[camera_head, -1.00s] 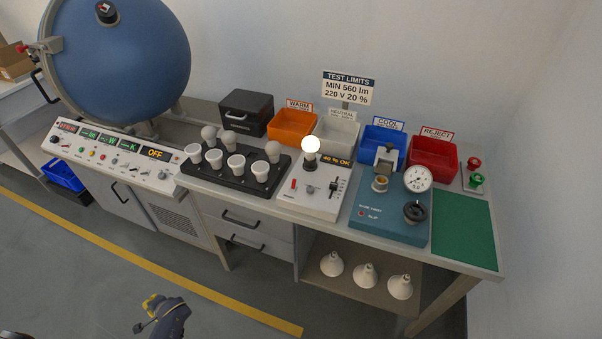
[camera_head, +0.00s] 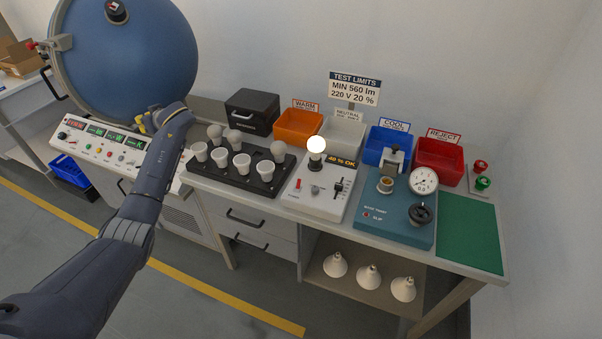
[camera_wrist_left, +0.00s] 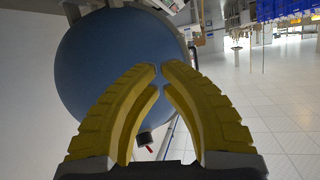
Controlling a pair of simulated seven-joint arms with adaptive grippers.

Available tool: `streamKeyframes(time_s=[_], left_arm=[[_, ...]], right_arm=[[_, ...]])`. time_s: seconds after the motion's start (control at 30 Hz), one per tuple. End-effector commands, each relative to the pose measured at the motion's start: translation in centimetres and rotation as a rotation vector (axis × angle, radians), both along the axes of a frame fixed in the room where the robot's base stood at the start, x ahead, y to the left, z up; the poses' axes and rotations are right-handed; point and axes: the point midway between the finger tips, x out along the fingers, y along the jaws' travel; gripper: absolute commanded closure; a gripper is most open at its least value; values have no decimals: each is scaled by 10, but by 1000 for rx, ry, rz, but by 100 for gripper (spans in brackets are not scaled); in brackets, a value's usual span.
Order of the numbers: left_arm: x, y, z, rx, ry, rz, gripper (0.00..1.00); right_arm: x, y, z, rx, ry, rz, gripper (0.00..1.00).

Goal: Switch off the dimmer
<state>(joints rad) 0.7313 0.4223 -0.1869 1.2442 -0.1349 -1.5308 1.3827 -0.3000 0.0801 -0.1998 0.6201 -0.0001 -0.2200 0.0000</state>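The dimmer (camera_head: 317,203) is a white box on the bench with a red switch (camera_head: 298,186), a small dark knob (camera_head: 316,190) and a black slider (camera_head: 339,188). A glowing bulb (camera_head: 316,145) stands upright in its socket, and its display (camera_head: 342,163) reads 40 % OK. My left gripper (camera_head: 146,122) is at the left console, well left of the dimmer and apart from it. In the left wrist view its yellow fingers (camera_wrist_left: 160,70) nearly meet at the tips, with nothing visible between them. My right gripper is not in view.
A black rack (camera_head: 237,173) with several bulbs and white cups lies between my left gripper and the dimmer. A teal tester (camera_head: 394,222) stands to the dimmer's right. Colored bins line the back. The blue sphere (camera_head: 130,55) rises behind my gripper. A green mat (camera_head: 470,236) is clear.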

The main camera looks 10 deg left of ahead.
Motion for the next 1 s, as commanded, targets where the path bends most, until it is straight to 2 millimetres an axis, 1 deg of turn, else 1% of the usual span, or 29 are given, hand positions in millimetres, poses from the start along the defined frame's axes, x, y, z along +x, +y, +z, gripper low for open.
streamKeyframes(time_s=[0.03,0.07,0.1,0.17,0.2,0.27,0.3,0.37,0.4,0.57,0.6,0.67,0.7,0.77,0.8,0.87,0.9,1.0], left_arm=[[11,-13,29,-34,-60,-1,100],[17,-22,42,-63,-86,-2,100],[23,-37,53,-102,-108,-11,100],[31,-59,59,-155,-110,-31,100],[35,-76,60,-188,-100,-49,100],[41,-101,57,-235,-71,-83,100],[44,-118,53,-265,-45,-108,100],[47,-146,46,-305,2,-150,100],[48,-164,40,-331,36,-180,100],[48,-240,18,-418,190,-315,100],[46,-259,12,-435,231,-352,100],[42,-287,5,-458,295,-407,100],[38,-305,1,-473,336,-446,100],[32,-333,-5,-491,400,-505,100],[28,-351,-8,-501,443,-545,100],[19,-378,-13,-514,508,-608,100],[13,-394,-16,-519,552,-649,100],[-3,-434,-21,-529,656,-753,100]], right_arm=[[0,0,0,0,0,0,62],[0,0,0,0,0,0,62],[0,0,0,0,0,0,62],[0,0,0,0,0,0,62],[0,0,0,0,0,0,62],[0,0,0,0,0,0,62],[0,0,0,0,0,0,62],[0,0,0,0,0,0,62],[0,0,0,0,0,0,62],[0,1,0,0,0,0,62],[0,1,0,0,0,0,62],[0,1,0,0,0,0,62],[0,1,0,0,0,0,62],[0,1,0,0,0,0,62],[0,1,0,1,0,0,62],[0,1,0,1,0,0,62],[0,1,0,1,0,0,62],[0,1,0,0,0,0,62]])
